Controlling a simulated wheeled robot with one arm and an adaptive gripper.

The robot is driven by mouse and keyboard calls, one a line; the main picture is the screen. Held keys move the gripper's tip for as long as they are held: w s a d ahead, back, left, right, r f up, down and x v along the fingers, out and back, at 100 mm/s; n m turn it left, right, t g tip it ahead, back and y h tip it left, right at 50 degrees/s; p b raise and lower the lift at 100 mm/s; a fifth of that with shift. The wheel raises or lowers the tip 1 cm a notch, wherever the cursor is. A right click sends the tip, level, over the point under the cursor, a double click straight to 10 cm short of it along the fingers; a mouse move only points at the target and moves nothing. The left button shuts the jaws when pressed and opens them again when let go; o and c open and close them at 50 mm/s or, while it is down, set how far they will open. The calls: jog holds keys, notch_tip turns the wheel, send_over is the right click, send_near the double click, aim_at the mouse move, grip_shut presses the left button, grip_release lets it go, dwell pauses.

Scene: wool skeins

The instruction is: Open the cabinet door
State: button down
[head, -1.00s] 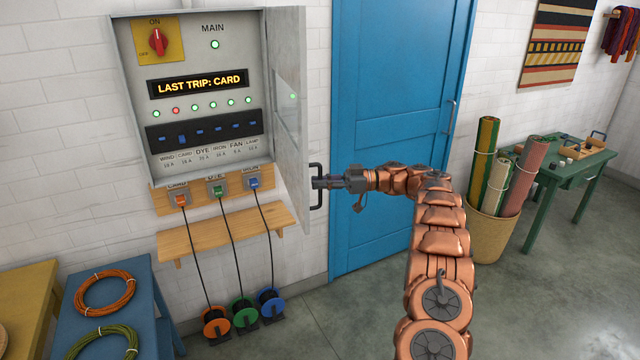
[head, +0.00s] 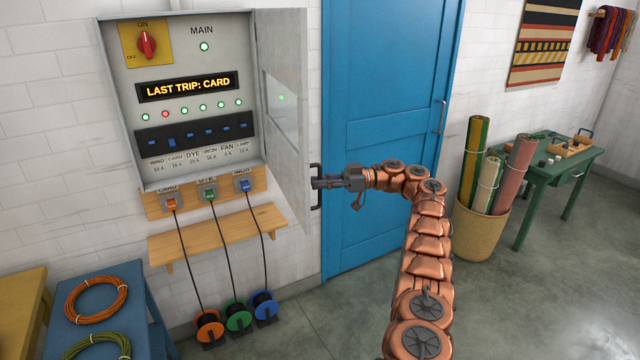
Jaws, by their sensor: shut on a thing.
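The grey electrical cabinet (head: 117,95) hangs on the white wall. Its door (head: 290,140), with a window pane, is hinged at the right side and stands wide open, swung out from the cabinet. The inside shows a red main switch, a lit display reading "LAST TRIP: CARD", a row of small lights and a row of blue breakers. My gripper (head: 322,183) is shut on the dark door handle (head: 316,200) at the door's outer edge. The fingertips partly cover the handle.
A wooden shelf (head: 218,235) and three plugs with cords to reels (head: 238,318) are below the cabinet. A blue table (head: 135,300) with coils stands at lower left. A blue room door (head: 385,75) is behind my arm. A basket of rolls (head: 480,232) and a green table (head: 530,175) stand right.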

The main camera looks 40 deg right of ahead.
jog(key=shift+w+r, duration=0.15)
jog(key=shift+r, duration=0.05)
jog(key=c, duration=1.3)
grip_release()
jog(key=shift+w+a+f, duration=0.1)
jog(key=shift+o, duration=0.5)
jog(key=shift+f, duration=0.1)
